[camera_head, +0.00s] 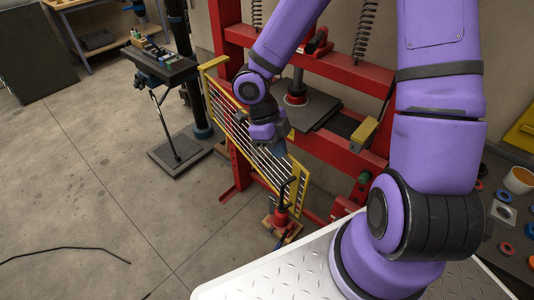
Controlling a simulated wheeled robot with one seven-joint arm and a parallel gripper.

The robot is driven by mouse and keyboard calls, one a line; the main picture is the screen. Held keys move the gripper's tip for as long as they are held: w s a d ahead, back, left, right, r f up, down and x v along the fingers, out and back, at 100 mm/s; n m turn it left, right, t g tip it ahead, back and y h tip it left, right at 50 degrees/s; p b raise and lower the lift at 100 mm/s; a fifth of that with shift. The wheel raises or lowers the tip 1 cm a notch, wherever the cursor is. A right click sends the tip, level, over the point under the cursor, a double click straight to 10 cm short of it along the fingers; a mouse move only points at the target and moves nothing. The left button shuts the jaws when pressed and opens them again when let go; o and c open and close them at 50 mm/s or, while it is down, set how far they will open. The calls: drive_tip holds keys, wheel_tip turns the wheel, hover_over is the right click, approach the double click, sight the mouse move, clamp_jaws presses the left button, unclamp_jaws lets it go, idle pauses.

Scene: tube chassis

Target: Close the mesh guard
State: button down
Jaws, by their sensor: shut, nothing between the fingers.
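The mesh guard (232,128) is a yellow frame with light bars at the front left of a red press (345,75). It stands out at an angle from the press, so the press bed (312,104) shows behind it. My gripper (280,147) is at the guard's right part, in front of or against its bars. I cannot tell whether it touches the guard. Its fingers are small and partly hidden here, with nothing seen held between them. My purple arm reaches over from the right and covers part of the press.
A red jack (281,218) with a dark handle stands on the floor below the guard's right end. A black stand with a tray (166,68) is left of the guard. A bench with rings and a cup (519,180) is at right. The floor at left is mostly clear.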

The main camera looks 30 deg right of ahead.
drive_tip(key=shift+d, duration=0.25)
idle(0.3)
